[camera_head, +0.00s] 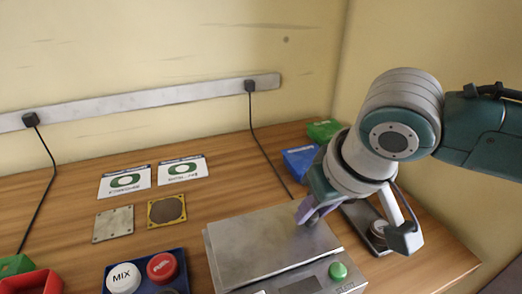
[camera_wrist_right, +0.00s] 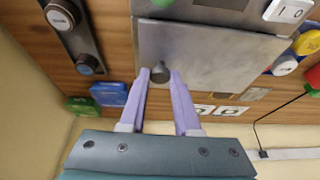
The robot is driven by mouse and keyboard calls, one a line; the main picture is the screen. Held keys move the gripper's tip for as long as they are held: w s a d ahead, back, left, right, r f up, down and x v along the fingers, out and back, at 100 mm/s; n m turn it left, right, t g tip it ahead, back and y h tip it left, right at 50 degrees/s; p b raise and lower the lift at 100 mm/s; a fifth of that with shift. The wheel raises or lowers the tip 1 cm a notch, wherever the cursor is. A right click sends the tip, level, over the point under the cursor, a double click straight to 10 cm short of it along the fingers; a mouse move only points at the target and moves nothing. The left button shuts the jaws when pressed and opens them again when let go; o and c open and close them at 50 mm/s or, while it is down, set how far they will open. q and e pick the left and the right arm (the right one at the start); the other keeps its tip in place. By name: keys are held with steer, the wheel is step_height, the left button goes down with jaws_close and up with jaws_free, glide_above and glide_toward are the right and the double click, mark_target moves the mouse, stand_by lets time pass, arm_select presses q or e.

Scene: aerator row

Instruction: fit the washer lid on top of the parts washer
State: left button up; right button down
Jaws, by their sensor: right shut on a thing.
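The parts washer (camera_head: 320,272) is a low silver-grey box with a display and a green button (camera_head: 338,270) at its front. The washer lid (camera_head: 255,245) is a flat grey metal plate lying over its top; the wrist view also shows the lid (camera_wrist_right: 220,55). I cannot tell whether it is fully seated or slightly raised. My right gripper (camera_head: 308,216) is at the lid's far right part. In the wrist view its pale purple fingers (camera_wrist_right: 161,78) are shut on the lid's dark round knob (camera_wrist_right: 161,73). My left gripper is not in view.
Blue (camera_head: 300,160) and green (camera_head: 323,130) bins stand behind my right gripper. A dark strip with round buttons (camera_head: 378,228) lies right of the washer. Left are a MIX button box (camera_head: 123,278), a red bin (camera_head: 35,283), flat plates and printed cards. Cables hang from the wall rail (camera_head: 150,97).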

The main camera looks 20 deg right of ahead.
steer(key=shift+f, duration=0.5)
stand_by(0.3)
steer(key=c, duration=0.5)
jaws_free()
steer(key=shift+c, duration=0.2)
step_height(320, 180, up, 7)
steer(key=p, duration=0.8)
steer(key=shift+r, duration=0.1)
